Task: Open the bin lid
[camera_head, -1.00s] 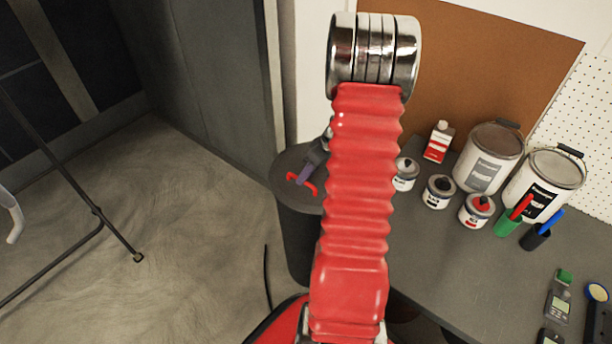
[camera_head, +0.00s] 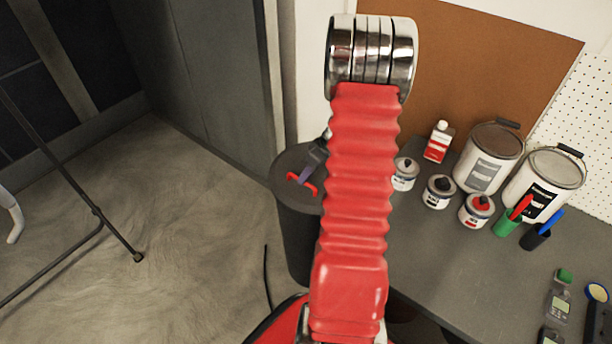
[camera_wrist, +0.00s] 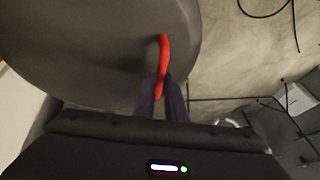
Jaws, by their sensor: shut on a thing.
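The bin (camera_head: 300,240) is a dark grey cylinder on the floor, left of the workbench. Its round lid (camera_head: 290,165) lies on top and carries a red handle (camera_head: 302,184). In the head view my gripper (camera_head: 312,170) is at the handle, partly hidden behind my red arm. In the wrist view the lid (camera_wrist: 90,45) fills the upper left, and my gripper's purple fingers (camera_wrist: 161,92) are shut on the red handle (camera_wrist: 164,55). The lid appears to rest on the bin; I see no clear gap.
The grey workbench (camera_head: 450,245) stands right of the bin, with paint cans (camera_head: 489,158), small pots, a bottle (camera_head: 438,141) and pen cups on it. A dark metal frame (camera_head: 95,212) stands at left. The floor between is mostly clear.

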